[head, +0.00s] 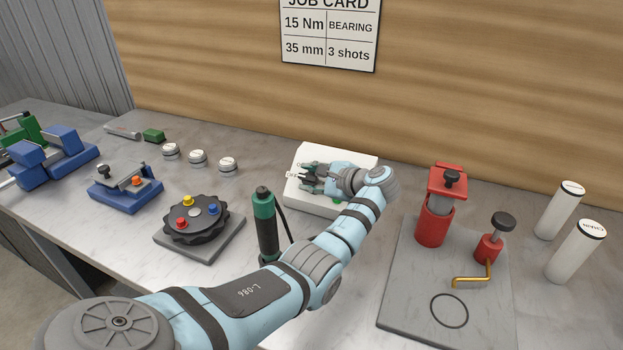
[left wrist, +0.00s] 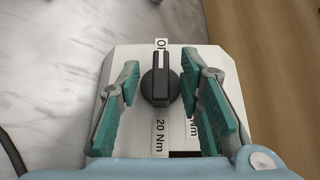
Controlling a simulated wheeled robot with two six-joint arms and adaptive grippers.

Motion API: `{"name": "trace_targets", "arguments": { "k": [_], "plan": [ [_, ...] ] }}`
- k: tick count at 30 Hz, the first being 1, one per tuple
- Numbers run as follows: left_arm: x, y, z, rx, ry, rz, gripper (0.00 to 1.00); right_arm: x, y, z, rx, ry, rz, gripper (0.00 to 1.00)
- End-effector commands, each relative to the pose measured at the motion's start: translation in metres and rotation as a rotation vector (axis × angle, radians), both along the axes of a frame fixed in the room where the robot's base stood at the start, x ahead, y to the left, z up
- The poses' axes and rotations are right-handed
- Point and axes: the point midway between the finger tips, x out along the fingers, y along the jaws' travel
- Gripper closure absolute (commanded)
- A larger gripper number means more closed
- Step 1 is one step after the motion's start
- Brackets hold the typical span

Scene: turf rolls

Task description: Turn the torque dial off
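The torque dial (left wrist: 160,86) is a black knob on a white box (head: 318,203), which stands at the back middle of the bench. In the left wrist view its pale pointer line faces a label reading "OF", the rest of it cut off from sight. A "20 Nm" label lies on the opposite side, and another "Nm" label is partly hidden by a finger. In the head view this gripper (head: 312,178) hides the dial. My right gripper is out of view.
A dark green and black driver (head: 265,224) stands upright beside my left arm. A black notched disc (head: 196,218) with coloured knobs is to the left. A grey board (head: 400,300) with a red press (head: 434,220) is to the right. A job card (head: 328,33) reads 15 Nm.

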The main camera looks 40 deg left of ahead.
Motion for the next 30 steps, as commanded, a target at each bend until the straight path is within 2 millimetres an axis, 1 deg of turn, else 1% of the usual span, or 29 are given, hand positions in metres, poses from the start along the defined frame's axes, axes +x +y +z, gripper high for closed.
{"name": "trace_targets", "arguments": {
  "k": [2, 5, 8, 12, 15, 18, 21, 30],
  "plan": [
    [0.000, -0.001, 0.001, 0.001, 0.000, -0.001, 0.67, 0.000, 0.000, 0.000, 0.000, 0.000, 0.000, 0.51],
    [0.000, -0.009, 0.004, 0.001, -0.001, -0.003, 0.67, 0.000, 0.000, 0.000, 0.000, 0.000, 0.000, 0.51],
    [-0.001, -0.029, 0.012, -0.001, -0.003, -0.004, 0.67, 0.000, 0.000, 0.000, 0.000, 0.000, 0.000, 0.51],
    [-0.004, -0.066, 0.029, -0.001, -0.002, -0.004, 0.67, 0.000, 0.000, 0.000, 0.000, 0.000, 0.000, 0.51],
    [-0.006, -0.089, 0.039, -0.003, -0.001, -0.003, 0.67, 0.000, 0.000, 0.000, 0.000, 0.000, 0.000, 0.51],
    [-0.007, -0.103, 0.045, -0.001, 0.000, -0.002, 0.67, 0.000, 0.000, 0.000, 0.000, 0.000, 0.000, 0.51],
    [-0.008, -0.110, 0.049, 0.000, 0.001, 0.000, 0.67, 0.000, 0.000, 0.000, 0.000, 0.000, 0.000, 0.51],
    [-0.008, -0.110, 0.049, 0.000, 0.001, 0.000, 0.67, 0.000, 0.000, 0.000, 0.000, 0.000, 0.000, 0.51]
  ]
}}
